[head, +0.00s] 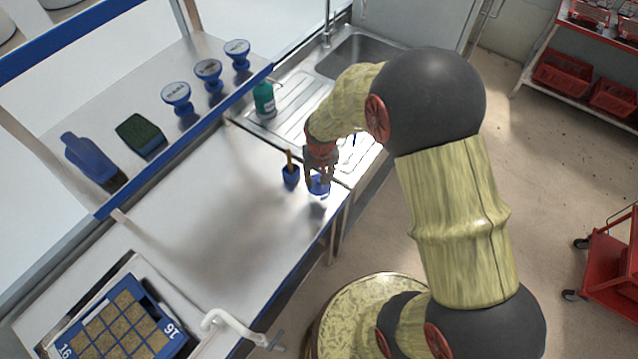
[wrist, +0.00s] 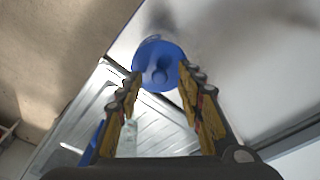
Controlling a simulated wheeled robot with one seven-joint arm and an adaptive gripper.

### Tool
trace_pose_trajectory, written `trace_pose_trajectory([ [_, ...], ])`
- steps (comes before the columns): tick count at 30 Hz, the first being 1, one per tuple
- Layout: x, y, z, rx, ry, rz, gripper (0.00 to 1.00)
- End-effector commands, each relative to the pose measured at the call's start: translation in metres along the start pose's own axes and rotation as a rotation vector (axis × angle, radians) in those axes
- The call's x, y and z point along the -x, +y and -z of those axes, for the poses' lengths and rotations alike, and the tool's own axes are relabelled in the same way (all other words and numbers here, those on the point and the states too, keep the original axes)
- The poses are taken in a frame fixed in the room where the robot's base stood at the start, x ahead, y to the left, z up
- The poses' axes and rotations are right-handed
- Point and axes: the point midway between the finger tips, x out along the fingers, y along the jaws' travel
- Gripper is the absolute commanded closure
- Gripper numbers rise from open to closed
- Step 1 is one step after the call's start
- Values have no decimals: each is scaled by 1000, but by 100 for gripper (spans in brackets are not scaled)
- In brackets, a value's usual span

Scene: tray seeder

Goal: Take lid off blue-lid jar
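The blue-lid jar (head: 319,186) stands near the front edge of the steel bench, close to the sink unit. Its round blue lid (wrist: 158,52) with a small central knob shows in the wrist view, and the lid is on the jar. My gripper (head: 318,190) is over the jar, pointing down. In the wrist view my gripper (wrist: 160,80) has its two fingers spread on either side of the lid, with the knob between them and a gap around the knob. The jar's body is mostly hidden by the fingers and lid.
A blue pot with a brown handle (head: 290,176) stands just left of the jar. A green bottle (head: 264,100) stands on the drainer by the sink (head: 350,57). A seed tray (head: 72,350) lies at the lower left. The middle of the bench is clear.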

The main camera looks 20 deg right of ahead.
Motion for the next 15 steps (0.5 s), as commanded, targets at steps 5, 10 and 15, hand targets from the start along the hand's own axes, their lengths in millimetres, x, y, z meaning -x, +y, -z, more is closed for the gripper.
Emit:
trace_pose_trajectory([
  [5, -4, 0, 1, 0, 3, 0, 63],
  [10, -4, 0, 1, 0, 2, 0, 67],
  [15, -4, 0, 1, 0, 2, 0, 77],
])
